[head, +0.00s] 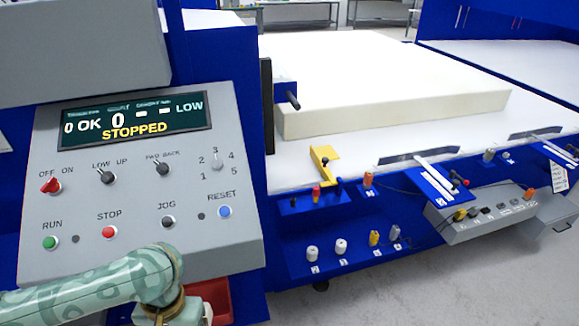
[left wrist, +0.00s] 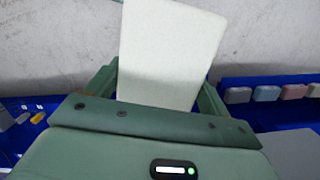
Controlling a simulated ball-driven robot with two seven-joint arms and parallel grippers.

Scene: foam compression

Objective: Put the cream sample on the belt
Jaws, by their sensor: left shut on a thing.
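The cream sample (left wrist: 172,45) is a pale flat rectangular piece. In the left wrist view it stands out from between the fingers of my left gripper (left wrist: 160,82), which is shut on it. Grey floor shows behind it. In the head view my left arm comes in at the lower left, below the control panel; its fingers and the sample cannot be made out there. The white belt (head: 345,148) runs along the machine at the right, with a large cream foam block (head: 400,113) on it. My right gripper is in neither view.
The grey control panel (head: 140,190) reads STOPPED. A red bin (head: 222,300) is partly hidden by my arm. A blue ledge (head: 345,245) with several small fittings fronts the belt. In the left wrist view, a blue rack at right holds several coloured samples (left wrist: 266,93).

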